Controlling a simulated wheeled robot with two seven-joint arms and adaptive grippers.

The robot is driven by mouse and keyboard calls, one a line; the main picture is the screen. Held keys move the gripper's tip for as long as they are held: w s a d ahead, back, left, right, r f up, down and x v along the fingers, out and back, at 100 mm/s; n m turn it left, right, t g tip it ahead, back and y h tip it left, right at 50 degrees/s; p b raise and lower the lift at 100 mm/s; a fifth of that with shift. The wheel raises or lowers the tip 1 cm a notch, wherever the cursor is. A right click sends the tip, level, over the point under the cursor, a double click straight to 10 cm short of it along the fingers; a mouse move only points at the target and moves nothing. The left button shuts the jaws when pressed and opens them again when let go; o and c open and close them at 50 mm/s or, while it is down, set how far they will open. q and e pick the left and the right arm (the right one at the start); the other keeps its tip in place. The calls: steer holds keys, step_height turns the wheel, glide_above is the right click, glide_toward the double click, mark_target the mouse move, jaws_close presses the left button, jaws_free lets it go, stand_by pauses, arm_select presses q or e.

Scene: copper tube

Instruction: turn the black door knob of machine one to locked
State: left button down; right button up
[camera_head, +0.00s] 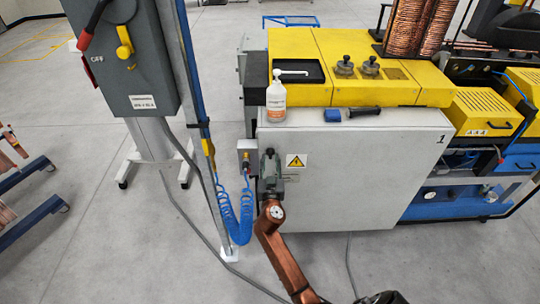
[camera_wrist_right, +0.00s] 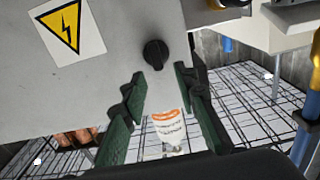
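Machine one is the yellow and white machine; its white cabinet door (camera_head: 350,175) carries the number 1. The black door knob (camera_wrist_right: 156,54) shows in the right wrist view on the door panel, near the panel's edge. In the head view my right gripper (camera_head: 269,160) is at the left edge of the door and hides the knob. In the right wrist view my right gripper (camera_wrist_right: 159,76) is open, its green-padded fingers apart on either side below the knob. The knob lies just past the fingertips, with no visible contact. My left gripper is not in view.
A yellow warning sign (camera_head: 296,161) is beside the gripper. A grey box (camera_head: 246,157) with a coiled blue hose (camera_head: 235,215) is close on the left. A white bottle (camera_head: 276,100), blue object (camera_head: 332,115) and black-handled tool (camera_head: 364,112) stand or lie on top. Floor in front is mostly clear.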

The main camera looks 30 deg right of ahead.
mark_target(270, 153)
steer(key=shift+x, duration=1.8)
steer(key=shift+c, duration=0.7)
jaws_close()
steer(key=shift+a, duration=0.1)
